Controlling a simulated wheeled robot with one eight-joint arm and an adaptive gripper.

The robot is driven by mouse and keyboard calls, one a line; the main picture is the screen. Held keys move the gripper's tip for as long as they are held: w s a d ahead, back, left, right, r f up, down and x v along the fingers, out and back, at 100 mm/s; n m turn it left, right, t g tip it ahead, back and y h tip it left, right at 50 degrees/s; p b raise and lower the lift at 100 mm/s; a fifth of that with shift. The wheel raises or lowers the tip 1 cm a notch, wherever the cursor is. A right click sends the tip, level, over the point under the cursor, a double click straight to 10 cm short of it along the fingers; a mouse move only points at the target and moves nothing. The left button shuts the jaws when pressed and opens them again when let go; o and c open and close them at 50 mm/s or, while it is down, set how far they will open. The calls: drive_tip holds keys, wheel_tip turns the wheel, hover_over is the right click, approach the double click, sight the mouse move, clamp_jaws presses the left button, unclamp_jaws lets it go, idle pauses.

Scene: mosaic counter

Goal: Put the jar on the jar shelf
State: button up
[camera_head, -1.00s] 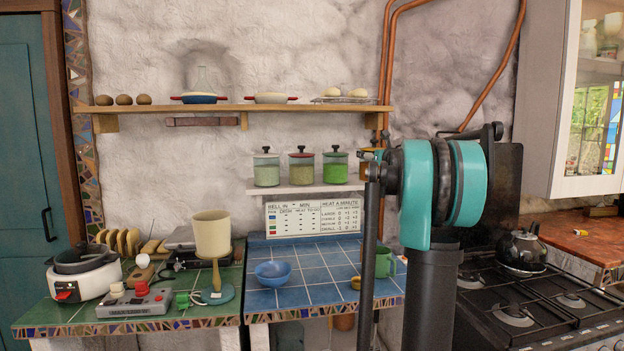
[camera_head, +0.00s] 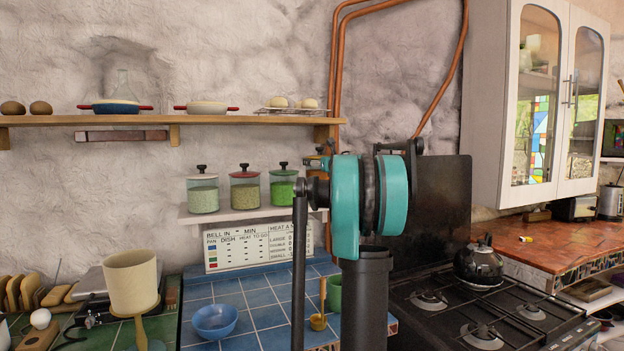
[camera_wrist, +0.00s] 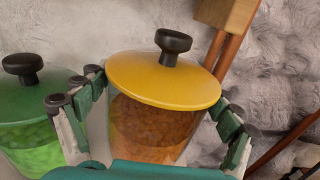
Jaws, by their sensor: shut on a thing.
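A jar with a yellow lid, black knob and orange-brown contents (camera_wrist: 155,125) stands between the fingers of my gripper (camera_wrist: 162,112) in the wrist view. The gripper is shut on it, one finger on each side below the lid. In the head view my arm hides most of this jar and the gripper. The jar shelf (camera_head: 240,214) is a pale ledge on the wall, and the held jar is at its right end. Whether its base touches the shelf is hidden. The green-lidded jar (camera_head: 283,187) is just left of it, also in the wrist view (camera_wrist: 35,120).
A red-lidded jar (camera_head: 244,190) and a pale green jar (camera_head: 202,194) share the shelf. A wooden shelf (camera_head: 220,119) with dishes runs above. Copper pipes (camera_head: 336,80) rise close on the right. A blue bowl (camera_head: 214,321) is on the tiled counter (camera_head: 262,300) below.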

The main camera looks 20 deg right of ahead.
sight(320, 174)
drive_tip(key=shift+f, duration=2.45)
drive_tip(key=o, duration=1.6)
drive_tip(key=shift+f, duration=0.1)
drive_tip(key=shift+s, duration=0.2)
drive_tip(key=s, duration=1.1)
drive_tip(key=shift+s+d, duration=0.2)
drive_tip(key=shift+s, duration=0.2)
